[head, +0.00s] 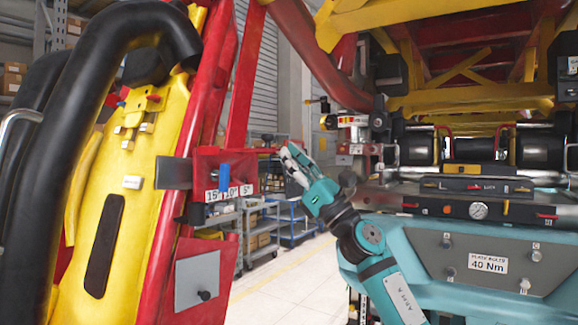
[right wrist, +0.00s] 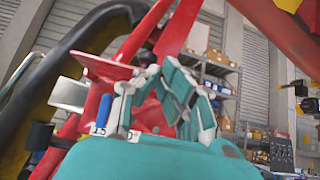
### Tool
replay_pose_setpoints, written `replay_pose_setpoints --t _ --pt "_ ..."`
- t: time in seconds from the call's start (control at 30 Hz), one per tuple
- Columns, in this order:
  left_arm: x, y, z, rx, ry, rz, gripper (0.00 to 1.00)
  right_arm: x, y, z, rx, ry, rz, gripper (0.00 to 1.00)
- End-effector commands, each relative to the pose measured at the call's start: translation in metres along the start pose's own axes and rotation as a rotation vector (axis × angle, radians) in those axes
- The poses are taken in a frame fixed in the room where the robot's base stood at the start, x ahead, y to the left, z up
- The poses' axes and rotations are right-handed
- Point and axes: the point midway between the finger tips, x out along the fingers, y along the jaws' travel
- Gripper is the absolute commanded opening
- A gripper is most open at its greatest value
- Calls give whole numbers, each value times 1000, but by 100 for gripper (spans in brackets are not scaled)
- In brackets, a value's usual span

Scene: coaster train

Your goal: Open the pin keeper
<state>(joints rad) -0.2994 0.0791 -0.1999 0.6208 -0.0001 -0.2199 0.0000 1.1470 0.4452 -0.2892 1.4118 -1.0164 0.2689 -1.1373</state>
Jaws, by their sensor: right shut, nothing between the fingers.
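The pin keeper is not clearly identifiable. A red bracket (head: 207,163) sits on the red post in the head view, with a blue upright pin (head: 224,178) and a plate (head: 229,193) marked 15°, 10° and 5°. A dark block (head: 173,173) is at the bracket's left side. My right gripper (head: 288,163) is shut and empty, to the right of the bracket and apart from it. In the right wrist view, the fingers (right wrist: 180,98) appear right of the blue pin (right wrist: 102,113) and partly cover the bracket (right wrist: 98,65). My left gripper is not in view.
A yellow seat back (head: 135,185) with thick black restraint tubes stands at left. A teal machine panel (head: 490,255) with a gauge and levers fills the right. Blue shelf carts (head: 287,222) stand behind. Open floor (head: 285,275) lies between.

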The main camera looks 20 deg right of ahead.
Motion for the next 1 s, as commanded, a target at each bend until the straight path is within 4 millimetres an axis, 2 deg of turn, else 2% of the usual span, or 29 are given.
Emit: replay_pose_setpoints --t 0.77,1.0 --pt "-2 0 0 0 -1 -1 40 4 0 6 0 -1 0 0" --pt "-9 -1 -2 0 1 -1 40 2 -11 28 0 -2 2 0"
